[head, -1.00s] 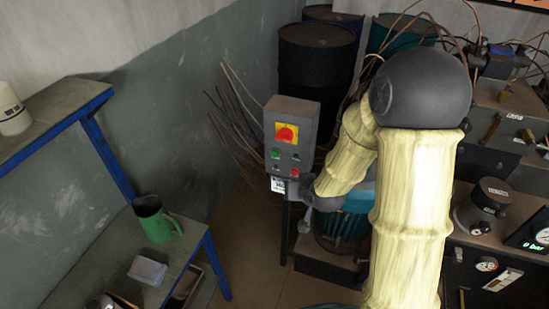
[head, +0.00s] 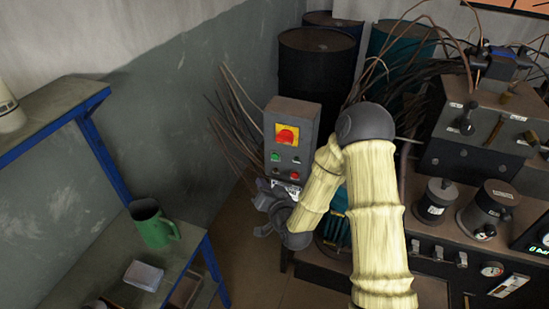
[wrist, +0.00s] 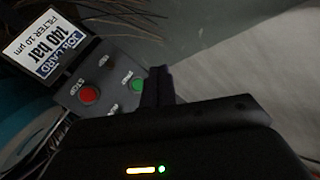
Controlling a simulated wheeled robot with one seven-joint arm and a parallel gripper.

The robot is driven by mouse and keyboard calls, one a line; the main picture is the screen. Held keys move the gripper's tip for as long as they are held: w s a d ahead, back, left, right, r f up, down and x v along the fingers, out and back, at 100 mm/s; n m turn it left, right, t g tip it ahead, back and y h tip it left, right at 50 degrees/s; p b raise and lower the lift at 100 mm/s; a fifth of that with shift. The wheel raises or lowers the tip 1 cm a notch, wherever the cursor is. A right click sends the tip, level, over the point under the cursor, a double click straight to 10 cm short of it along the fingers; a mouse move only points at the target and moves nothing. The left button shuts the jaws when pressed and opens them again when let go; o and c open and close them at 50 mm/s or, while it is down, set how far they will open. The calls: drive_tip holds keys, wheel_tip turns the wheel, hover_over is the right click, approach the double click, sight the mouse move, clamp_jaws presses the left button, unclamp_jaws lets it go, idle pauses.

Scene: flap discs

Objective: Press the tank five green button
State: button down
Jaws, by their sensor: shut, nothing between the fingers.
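A grey control box (head: 292,112) stands upright by the wall in the head view. It has a red knob on a yellow plate (head: 286,134), a green button (head: 275,156) at left and a red button (head: 294,175) lower right. In the wrist view the green button (wrist: 138,85) is just left of my dark fingers, close to them; whether they touch is unclear. The red button (wrist: 88,95) is further left. My gripper (head: 264,193) is shut and empty, in front of the box's lower left. No tank five label is readable.
A job card (wrist: 45,45) reading 140 bar hangs on the box; my gripper partly covers it in the head view. Brown wires (head: 235,125) fan out left of the box. Dark barrels (head: 316,75) stand behind. A bench with a green mug (head: 153,225) is at left.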

drive_tip(key=p, duration=0.1)
approach(271, 156)
drive_tip(key=w+a+f, duration=0.1)
drive_tip(key=w+a, duration=0.2)
drive_tip(key=a, duration=0.1)
drive_tip(key=shift+w+d+f, duration=0.1)
drive_tip(key=shift+w+d, duration=0.2)
drive_tip(key=shift+w, duration=0.25)
drive_tip(key=shift+w, duration=0.1)
idle(1.5)
drive_tip(key=shift+w+d, duration=0.15)
drive_tip(key=shift+w, duration=0.15)
drive_tip(key=shift+w+d, duration=0.2)
drive_tip(key=shift+w, duration=0.25)
idle(1.0)
drive_tip(key=shift+s+a+b, duration=0.3)
drive_tip(key=shift+s+b, duration=0.15)
drive_tip(key=shift+s, duration=0.35)
drive_tip(key=shift+s, duration=0.1)
